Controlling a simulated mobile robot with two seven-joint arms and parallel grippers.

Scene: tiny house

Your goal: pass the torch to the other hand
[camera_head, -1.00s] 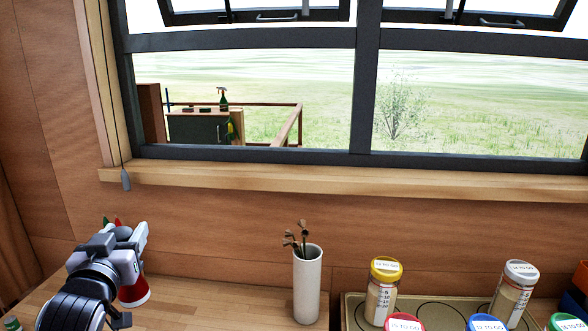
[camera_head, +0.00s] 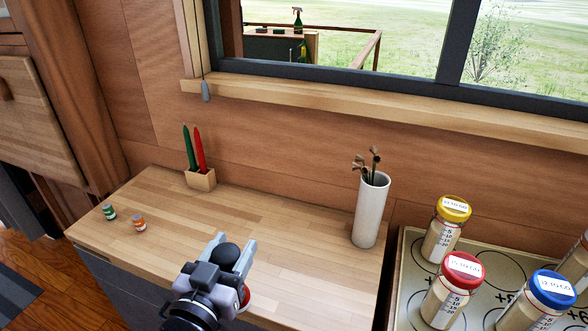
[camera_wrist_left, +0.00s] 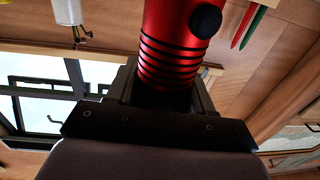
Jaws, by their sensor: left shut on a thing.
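The torch is red with black grooves and a round black button; its ribbed body (camera_wrist_left: 172,50) fills the middle of the left wrist view. My left gripper (camera_head: 232,251) is shut around it, above the front part of the wooden counter. In the head view the gripper hides most of the torch; a small red part (camera_head: 244,297) shows at its right side. A round black part shows between the fingers. My right gripper is not in view.
Several lidded jars (camera_head: 441,235) stand on the hob at right. The counter's middle is clear.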

